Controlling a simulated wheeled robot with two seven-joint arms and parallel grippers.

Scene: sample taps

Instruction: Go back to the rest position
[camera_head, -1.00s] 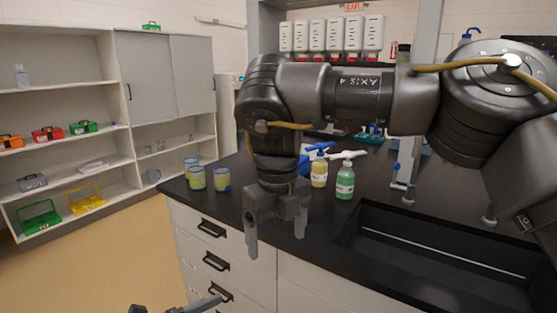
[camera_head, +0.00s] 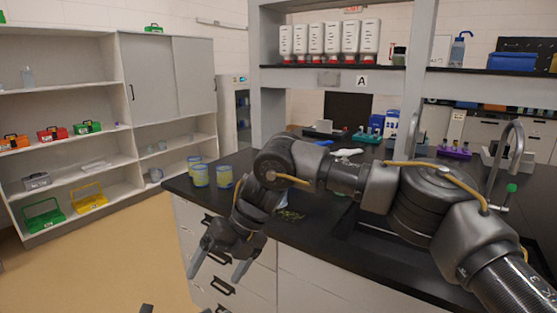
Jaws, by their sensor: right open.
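My right gripper (camera_head: 217,272) hangs in front of the drawers, below the counter's front edge. Its two fingers are spread and nothing is between them. My right arm reaches in from the lower right and crosses over the counter. My left gripper cannot be made out; only small dark parts show at the bottom edge, and I cannot tell what they are.
The black counter (camera_head: 292,233) has a sink on its right, partly behind my arm. Several yellow-and-blue jars (camera_head: 224,177) stand at its left end. A white pump top (camera_head: 346,152) shows behind my arm. Open shelves (camera_head: 70,120) stand at the left. The floor (camera_head: 110,265) between is clear.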

